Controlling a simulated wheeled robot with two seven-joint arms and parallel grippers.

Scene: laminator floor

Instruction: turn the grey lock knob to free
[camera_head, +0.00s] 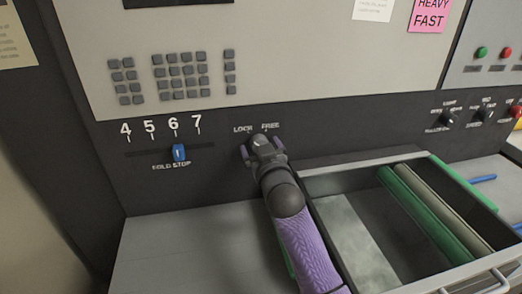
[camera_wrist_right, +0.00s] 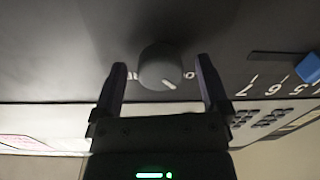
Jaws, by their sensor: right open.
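The grey lock knob (camera_wrist_right: 160,66) is a round dial on the dark panel, seen in the right wrist view, where the picture is upside down. A pale mark on its rim points down and slightly right there, towards the side of the LOCK label. My right gripper (camera_head: 262,148) is at the knob, below the LOCK and FREE labels (camera_head: 257,128), and largely hides the knob in the head view. In the right wrist view its two fingers stand open on either side of the knob, with a gap showing at each side. My left gripper is not in view.
A blue fold-stop slider (camera_head: 179,153) sits left of the knob on a numbered scale, below a grey keypad (camera_head: 180,70). An open tray with green rollers (camera_head: 425,210) juts out at the right. Small switches (camera_head: 447,118) are on the right panel.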

